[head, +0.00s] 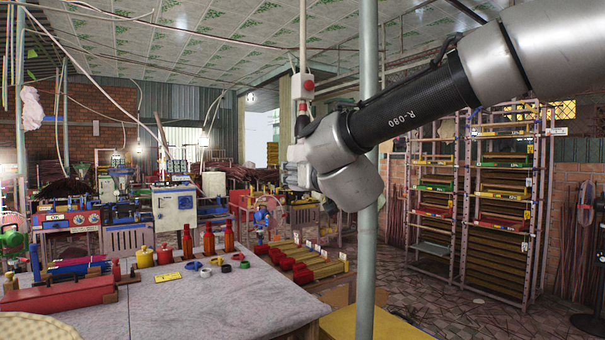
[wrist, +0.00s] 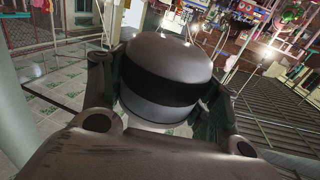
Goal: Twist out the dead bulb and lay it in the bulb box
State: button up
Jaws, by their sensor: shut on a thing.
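In the wrist view my gripper (wrist: 165,100) is shut on a rounded grey thing (wrist: 168,58) with a dark band, which I take to be the dead bulb. One finger lies on each side of it, and its far side is hidden. In the head view my arm reaches in from the upper right, with its end raised well above the table. My gripper's fingers are hard to make out there. A cord comes down from the ceiling to a pale fitting with a red spot (head: 304,86), just above my arm's end. I cannot pick out the bulb box.
A grey table (head: 200,305) holds red bottles (head: 208,240), yellow pots, coloured rings and a yellow label (head: 167,277). Red-ended trays (head: 310,265) line its right side. A grey pole (head: 368,100) stands close behind my arm. Shelf racks (head: 500,200) stand at right; machines stand at left.

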jog(key=shift+h, duration=0.3)
jog(key=o, duration=1)
